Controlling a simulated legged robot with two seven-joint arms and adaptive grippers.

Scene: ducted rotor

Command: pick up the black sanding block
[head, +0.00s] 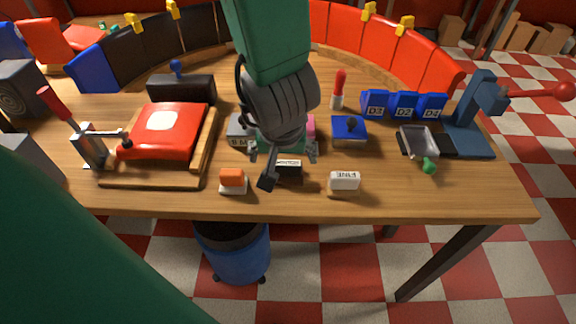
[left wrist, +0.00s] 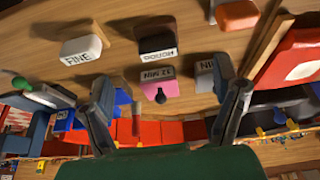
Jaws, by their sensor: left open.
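The black sanding block (head: 290,172), with a white label on its side, lies near the front middle of the table. My left gripper (head: 283,153) is open and empty, pointing down over the table, just behind and above the block. It partly hides the block in the head view. In the left wrist view, my gripper's fingers (left wrist: 163,85) stand wide apart, with the block beyond them at the top middle. My right gripper is not in view.
A white block marked FINE (head: 344,181) sits right of the black one, and an orange-topped block (head: 233,180) left. A pink block (left wrist: 160,75) and a grey block (left wrist: 205,74) lie behind. A red pad on a wooden board (head: 165,130) stands left. The front table edge is close.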

